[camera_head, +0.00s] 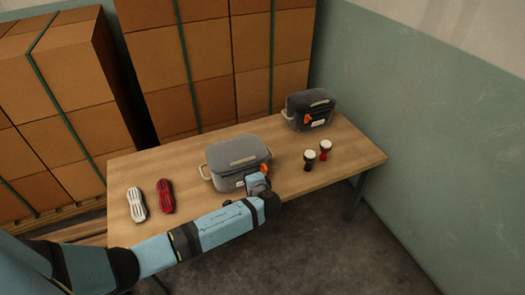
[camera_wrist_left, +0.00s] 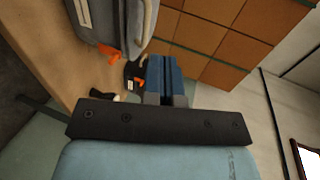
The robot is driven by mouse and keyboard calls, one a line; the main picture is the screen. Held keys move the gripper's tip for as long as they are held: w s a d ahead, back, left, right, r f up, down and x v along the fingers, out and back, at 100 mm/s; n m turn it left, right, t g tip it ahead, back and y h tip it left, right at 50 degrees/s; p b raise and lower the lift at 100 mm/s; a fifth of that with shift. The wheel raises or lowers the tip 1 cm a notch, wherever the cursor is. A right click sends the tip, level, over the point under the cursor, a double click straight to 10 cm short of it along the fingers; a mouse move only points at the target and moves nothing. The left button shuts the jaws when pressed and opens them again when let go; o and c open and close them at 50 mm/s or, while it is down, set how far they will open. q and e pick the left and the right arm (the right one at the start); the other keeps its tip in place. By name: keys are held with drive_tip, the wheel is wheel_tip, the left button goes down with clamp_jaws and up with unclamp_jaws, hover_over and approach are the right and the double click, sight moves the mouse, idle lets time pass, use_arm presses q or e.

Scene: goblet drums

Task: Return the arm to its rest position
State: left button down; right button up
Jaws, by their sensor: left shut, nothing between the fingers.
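My left arm reaches in from the left in the head view, along the table's front edge. Its gripper (camera_head: 258,184) is shut and empty, in front of the right part of the grey case as seen there. The shut blue fingers also show in the left wrist view (camera_wrist_left: 166,78). I cannot tell whether they touch the grey case. Two goblet drums stand upright to the right of the gripper: a black one (camera_head: 309,161) and a red one (camera_head: 325,150), both with pale tops. My right gripper is not in view.
The wooden table (camera_head: 350,160) holds the grey case (camera_head: 232,156), a dark case (camera_head: 310,112) at the back right, and a white (camera_head: 136,205) and a red bundle (camera_head: 165,196) at left. Stacked boxes (camera_head: 215,60) stand behind. A green wall (camera_head: 430,150) is at right.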

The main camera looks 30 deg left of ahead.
use_arm(q)
drive_tip(key=s+d+f+g+h+p, duration=0.1)
drive_tip(key=s+d+f+h+p, duration=0.15)
drive_tip(key=s+d+h, duration=0.35)
drive_tip(key=s+d+f+h+p, duration=0.2)
drive_tip(key=s+d+f, duration=0.1)
drive_tip(key=s, duration=0.5)
drive_tip(key=s+d+r+n+t+h+p, duration=0.1)
drive_tip(key=s+r+n+h+p, duration=0.1)
drive_tip(key=s, duration=0.5)
drive_tip(key=s+d+r+n+t+h+p, duration=0.1)
drive_tip(key=s+d+r+n+h+p, duration=0.1)
drive_tip(key=s+r, duration=0.5)
drive_tip(key=shift+s+r+n+t+h, duration=0.25)
drive_tip(key=shift+s+n+h, duration=0.35)
drive_tip(key=shift+h, duration=0.4)
